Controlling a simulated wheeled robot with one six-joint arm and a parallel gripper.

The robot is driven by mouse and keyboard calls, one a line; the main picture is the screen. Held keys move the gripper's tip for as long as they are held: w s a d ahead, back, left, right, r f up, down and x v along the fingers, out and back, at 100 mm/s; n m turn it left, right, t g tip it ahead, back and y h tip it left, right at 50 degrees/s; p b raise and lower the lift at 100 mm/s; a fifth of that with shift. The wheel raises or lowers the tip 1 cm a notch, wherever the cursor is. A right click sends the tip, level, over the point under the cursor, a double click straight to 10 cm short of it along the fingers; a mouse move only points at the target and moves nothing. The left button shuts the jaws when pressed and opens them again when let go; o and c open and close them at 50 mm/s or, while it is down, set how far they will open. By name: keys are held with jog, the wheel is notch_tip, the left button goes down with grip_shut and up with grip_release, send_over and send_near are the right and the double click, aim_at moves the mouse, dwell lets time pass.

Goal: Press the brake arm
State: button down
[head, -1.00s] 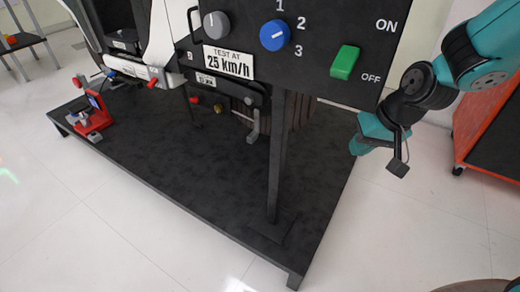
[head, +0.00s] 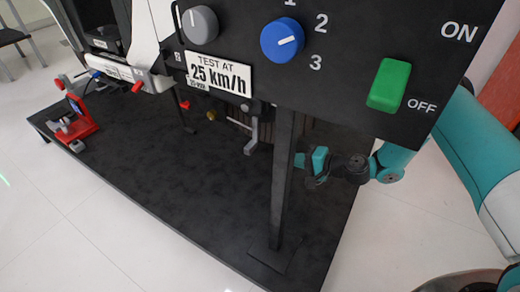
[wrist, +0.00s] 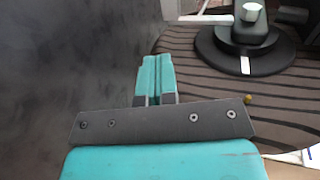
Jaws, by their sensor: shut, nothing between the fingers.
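A grey hanging lever with a bent foot (head: 253,136), which looks like the brake arm, hangs below the panel in the head view, left of the black post. My gripper (head: 312,162) is low, just right of that post, apart from the lever. In the wrist view my teal fingers (wrist: 156,78) are together and empty. Ahead and to the right there, a black round base with a grey block (wrist: 252,14) stands on a brown striped surface; I cannot tell whether it belongs to the brake arm.
The black post (head: 281,185) stands between my gripper and the lever. The control panel (head: 340,95), with grey and blue knobs and a green switch, overhangs. A red stand (head: 75,125) is at the platform's far left. The black platform (head: 170,190) is mostly clear.

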jog(key=shift+a, duration=0.1)
jog(key=b, duration=0.8)
send_near(253, 150)
jog(key=f+x, duration=0.1)
jog(key=x, duration=0.5)
jog(key=shift+w+a+r, duration=0.25)
jog(key=shift+w+a, duration=0.05)
jog(key=shift+a, duration=0.15)
